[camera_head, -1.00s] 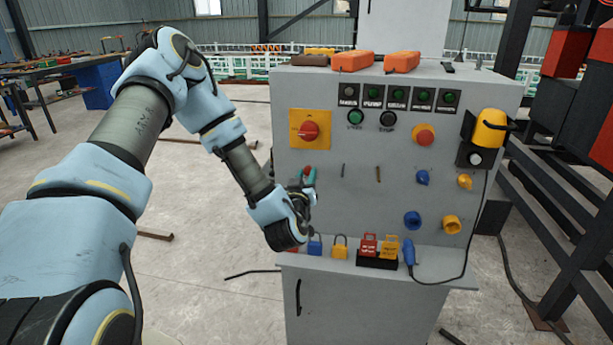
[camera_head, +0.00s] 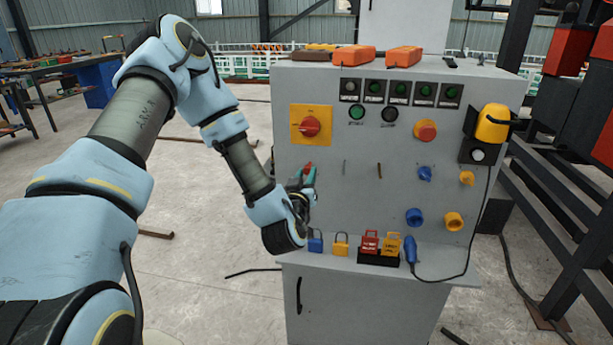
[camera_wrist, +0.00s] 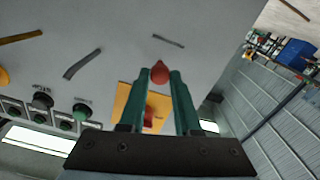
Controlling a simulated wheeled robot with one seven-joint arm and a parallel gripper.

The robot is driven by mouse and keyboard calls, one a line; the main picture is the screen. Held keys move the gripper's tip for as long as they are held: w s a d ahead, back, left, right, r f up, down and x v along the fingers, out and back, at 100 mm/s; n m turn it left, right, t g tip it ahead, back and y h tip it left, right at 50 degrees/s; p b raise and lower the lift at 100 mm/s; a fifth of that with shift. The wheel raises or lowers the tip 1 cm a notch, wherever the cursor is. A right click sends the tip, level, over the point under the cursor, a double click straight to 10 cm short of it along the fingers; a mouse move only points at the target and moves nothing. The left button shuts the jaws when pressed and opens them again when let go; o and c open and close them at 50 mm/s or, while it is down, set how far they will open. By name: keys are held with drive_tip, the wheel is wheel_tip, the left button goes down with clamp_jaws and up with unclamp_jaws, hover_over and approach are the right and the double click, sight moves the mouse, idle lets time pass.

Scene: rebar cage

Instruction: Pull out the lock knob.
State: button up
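A red knob, which I take to be the lock knob (camera_wrist: 160,73), sits between the tips of my gripper (camera_wrist: 160,78) in the wrist view and fills the gap between the two green fingers. The fingers appear to touch it on both sides. In the head view my gripper (camera_head: 307,180) is at the left part of the grey panel (camera_head: 345,205), below the yellow plate with the red rotary switch (camera_head: 311,126). Only a small red part of the knob (camera_head: 308,166) shows there. My wrist hides the panel behind it, and the knob's base is hidden.
A row of padlocks (camera_head: 341,244) stands on the ledge just below my gripper. Dark bars (camera_head: 344,167), blue and yellow fittings (camera_head: 424,174) and a red push button (camera_head: 425,131) lie to the right. Orange cases (camera_head: 354,56) rest on top of the cabinet.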

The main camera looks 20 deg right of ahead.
drive_tip(key=o, duration=0.5)
drive_tip(key=shift+s+a, duration=0.1)
drive_tip(key=shift+c, duration=0.2)
drive_tip(key=b+v, duration=0.3)
drive_tip(key=v, duration=0.4)
drive_tip(key=shift+s, duration=0.2)
drive_tip(key=shift+a, duration=0.15)
